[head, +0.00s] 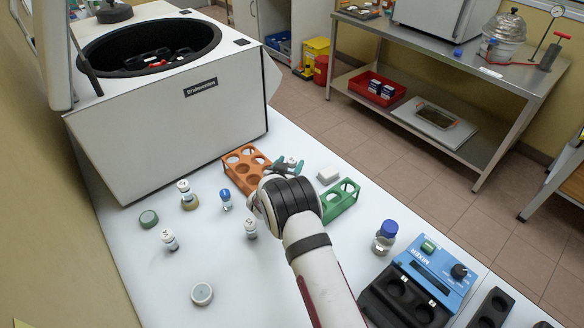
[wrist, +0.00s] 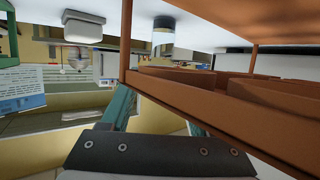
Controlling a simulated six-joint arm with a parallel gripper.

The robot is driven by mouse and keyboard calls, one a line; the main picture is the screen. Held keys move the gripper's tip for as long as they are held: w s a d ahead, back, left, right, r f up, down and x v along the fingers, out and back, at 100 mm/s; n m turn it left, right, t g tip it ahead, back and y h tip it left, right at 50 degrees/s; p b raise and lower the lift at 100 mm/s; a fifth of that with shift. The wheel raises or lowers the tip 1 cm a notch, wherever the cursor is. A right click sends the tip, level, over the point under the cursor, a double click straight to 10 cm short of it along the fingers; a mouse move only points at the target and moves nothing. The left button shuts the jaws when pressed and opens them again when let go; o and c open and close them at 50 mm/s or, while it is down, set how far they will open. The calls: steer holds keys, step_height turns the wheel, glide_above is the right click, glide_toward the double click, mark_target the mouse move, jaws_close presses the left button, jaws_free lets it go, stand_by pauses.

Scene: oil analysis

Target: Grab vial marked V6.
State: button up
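Several small white-labelled vials stand on the white table in the head view: one at the left (head: 169,240), one near my wrist (head: 250,228), and one behind (head: 185,190). Their markings are too small to read, so I cannot tell which is V6. My gripper (head: 288,163) is beside the orange rack (head: 240,182), its teal fingertips apart. In the wrist view the orange rack (wrist: 205,100) fills the right side, very close to the fingers (wrist: 158,120); I cannot tell whether they touch. A small cylindrical container (wrist: 163,38) shows beyond the rack; its label is unreadable.
A large centrifuge (head: 180,130) stands behind.

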jaws_close()
steer(key=shift+r, duration=0.1)
